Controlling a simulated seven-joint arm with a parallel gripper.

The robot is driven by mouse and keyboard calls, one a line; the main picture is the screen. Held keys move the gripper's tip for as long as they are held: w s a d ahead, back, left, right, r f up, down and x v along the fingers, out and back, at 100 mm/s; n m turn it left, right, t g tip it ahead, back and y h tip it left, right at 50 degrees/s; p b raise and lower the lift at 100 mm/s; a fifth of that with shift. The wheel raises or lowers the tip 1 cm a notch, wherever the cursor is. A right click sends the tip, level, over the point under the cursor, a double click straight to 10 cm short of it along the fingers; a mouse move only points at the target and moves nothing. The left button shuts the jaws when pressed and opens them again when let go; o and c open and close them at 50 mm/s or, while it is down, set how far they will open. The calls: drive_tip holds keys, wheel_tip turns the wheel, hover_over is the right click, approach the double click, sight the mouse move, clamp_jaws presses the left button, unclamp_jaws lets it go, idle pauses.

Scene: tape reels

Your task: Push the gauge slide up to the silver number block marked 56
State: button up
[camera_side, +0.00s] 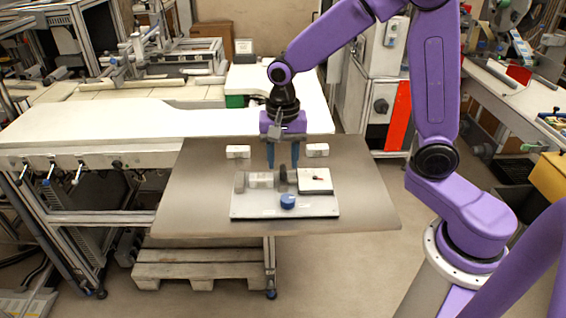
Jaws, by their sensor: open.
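A light grey board (262,208) lies on the table and carries a row of small parts. Pale silvery blocks (261,180) stand left of centre, with a darker grey block (239,182) at the left end. A dark upright piece (283,178) stands near the middle, beside a white plate with a dial-like mark (315,182). I cannot tell which part is the gauge slide, and no number, 56 included, is legible. My gripper (283,166) points down with its two blue fingers apart, empty, above or behind the dark piece; contact cannot be told.
A blue round knob (288,201) sits on the front of the board. Two white blocks stand behind it, one at left (238,151) and one at right (317,150). The brown tabletop (190,205) is bare on both sides of the board.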

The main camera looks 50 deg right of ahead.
sight(269, 176)
drive_tip(key=shift+f, duration=0.9)
clamp_jaws()
drive_tip(key=shift+w+a, duration=1.2)
unclamp_jaws()
wheel_tip(269, 176, up, 18)
drive_tip(key=shift+f, duration=0.25)
drive_tip(key=shift+s, duration=0.1)
